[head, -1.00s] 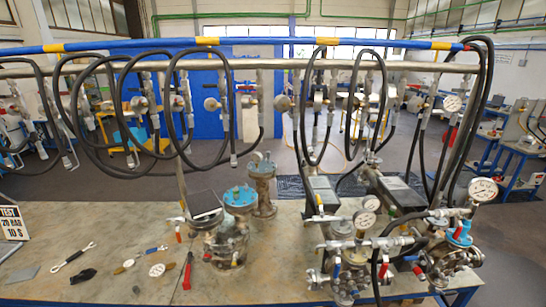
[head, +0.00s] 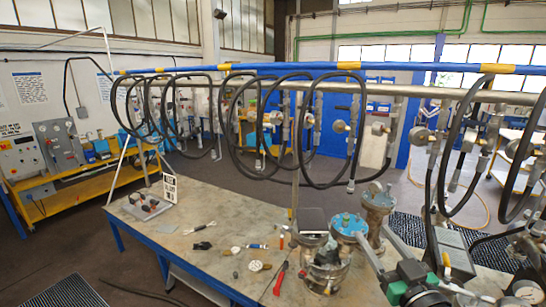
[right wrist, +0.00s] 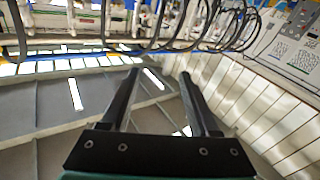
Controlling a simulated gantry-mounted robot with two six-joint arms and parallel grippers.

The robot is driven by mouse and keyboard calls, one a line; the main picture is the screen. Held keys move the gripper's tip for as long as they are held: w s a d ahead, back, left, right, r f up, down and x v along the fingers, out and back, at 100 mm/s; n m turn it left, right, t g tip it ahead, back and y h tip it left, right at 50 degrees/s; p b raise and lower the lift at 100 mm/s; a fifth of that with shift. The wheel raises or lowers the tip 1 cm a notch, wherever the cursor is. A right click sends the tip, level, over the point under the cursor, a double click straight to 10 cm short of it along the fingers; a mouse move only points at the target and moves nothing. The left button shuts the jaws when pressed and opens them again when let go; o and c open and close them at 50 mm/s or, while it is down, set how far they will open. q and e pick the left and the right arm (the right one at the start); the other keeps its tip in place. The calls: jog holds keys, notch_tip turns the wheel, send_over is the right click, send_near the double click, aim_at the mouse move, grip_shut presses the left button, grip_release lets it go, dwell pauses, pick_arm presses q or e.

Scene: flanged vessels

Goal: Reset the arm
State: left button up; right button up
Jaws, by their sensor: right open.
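My right gripper (head: 373,242) shows at the lower right of the head view, with a green and black body and two long grey fingers pointing up and left. The fingers overlap the flanged vessels in the picture; contact cannot be told. In the right wrist view, my right gripper (right wrist: 160,76) has its two dark fingers well apart with nothing between them. One blue-topped flanged vessel (head: 348,224) and a grey flanged vessel (head: 377,203) stand on the workbench. My left gripper is not in view.
The workbench (head: 210,262) carries a red-handled tool (head: 280,281), several small tools and a test sign (head: 170,188). Black hoses (head: 262,125) hang in loops from an overhead rail. A yellow bench with control panels (head: 80,180) stands at the left.

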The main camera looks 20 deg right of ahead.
jog(key=s+a+r+n+t+y, duration=0.2)
jog(key=s+a+r+t+y, duration=0.1)
jog(key=a+r, duration=0.85)
jog(key=s+a+r+t+y, duration=0.1)
jog(key=s+a+r+t, duration=0.1)
jog(key=s+r, duration=0.4)
jog(key=s+a+r+m+t+y, duration=0.1)
jog(key=s+r+t, duration=0.3)
jog(key=r, duration=0.5)
jog(key=s, duration=0.2)
jog(key=shift+s+a+r+p, duration=0.25)
jog(key=shift+s+a+p, duration=0.05)
jog(key=shift+s+a, duration=0.1)
